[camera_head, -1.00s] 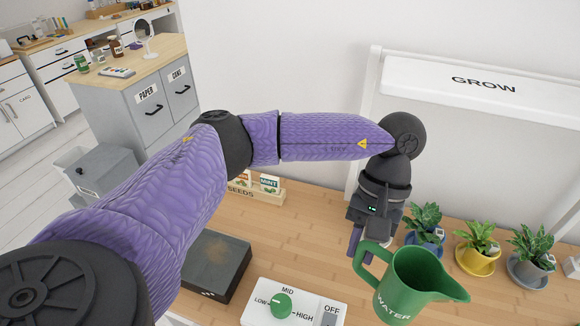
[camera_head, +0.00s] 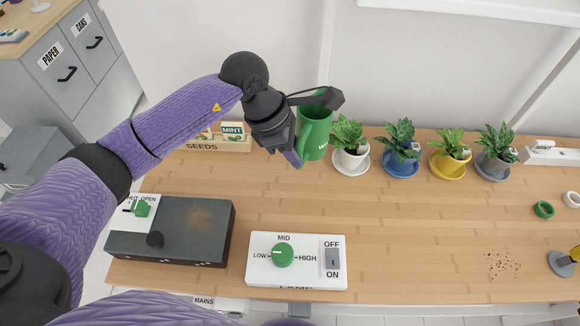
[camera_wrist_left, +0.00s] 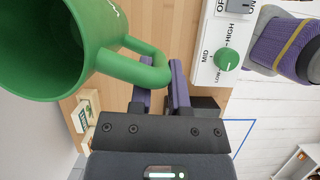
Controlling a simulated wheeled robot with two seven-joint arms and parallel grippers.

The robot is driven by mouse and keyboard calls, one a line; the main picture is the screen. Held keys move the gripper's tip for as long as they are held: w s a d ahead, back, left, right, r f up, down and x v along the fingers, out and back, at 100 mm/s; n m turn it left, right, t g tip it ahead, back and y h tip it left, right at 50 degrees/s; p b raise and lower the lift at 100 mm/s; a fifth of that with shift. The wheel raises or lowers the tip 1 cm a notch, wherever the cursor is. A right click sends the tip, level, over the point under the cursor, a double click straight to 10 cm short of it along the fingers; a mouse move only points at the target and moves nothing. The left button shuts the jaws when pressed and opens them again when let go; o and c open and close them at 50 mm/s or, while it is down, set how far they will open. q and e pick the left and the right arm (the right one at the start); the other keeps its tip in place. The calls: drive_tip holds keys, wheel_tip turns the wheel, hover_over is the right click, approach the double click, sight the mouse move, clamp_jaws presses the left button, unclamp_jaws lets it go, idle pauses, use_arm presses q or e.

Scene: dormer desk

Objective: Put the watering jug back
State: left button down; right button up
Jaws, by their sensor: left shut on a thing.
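The green watering jug (camera_head: 315,136) is at the back of the desk in the head view, left of the row of potted plants and right of the seed box. My left gripper (camera_head: 297,158) is shut on its handle. In the left wrist view the handle (camera_wrist_left: 150,70) is between the two fingers (camera_wrist_left: 163,88), and the wide open jug body (camera_wrist_left: 45,50) fills the upper left. In the head view, dark wrist parts cover some of the jug's rim. I cannot tell whether its base touches the desk. My right gripper is not in view.
Potted plants stand in a row on saucers, the white pot (camera_head: 352,158) closest to the jug. The seed box (camera_head: 220,147) is left of it. A lamp control panel (camera_head: 297,262) and a dark box (camera_head: 190,240) are near the front. The middle of the desk (camera_head: 400,220) is clear.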

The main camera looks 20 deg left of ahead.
use_arm(q)
drive_tip(key=f+n+b, duration=0.1)
drive_tip(key=f, duration=0.2)
drive_tip(key=f+n+t+b, duration=0.1)
drive_tip(key=f+n, duration=0.1)
drive_tip(key=f, duration=0.2)
drive_tip(key=w+a+f+n+b, duration=0.1)
drive_tip(key=f, duration=0.3)
drive_tip(key=shift+t+y, duration=0.3)
drive_tip(key=shift+y, duration=0.1)
drive_tip(key=shift+w+r, duration=0.1)
drive_tip(key=shift+a, duration=0.1)
drive_tip(key=c, duration=0.6)
unclamp_jaws()
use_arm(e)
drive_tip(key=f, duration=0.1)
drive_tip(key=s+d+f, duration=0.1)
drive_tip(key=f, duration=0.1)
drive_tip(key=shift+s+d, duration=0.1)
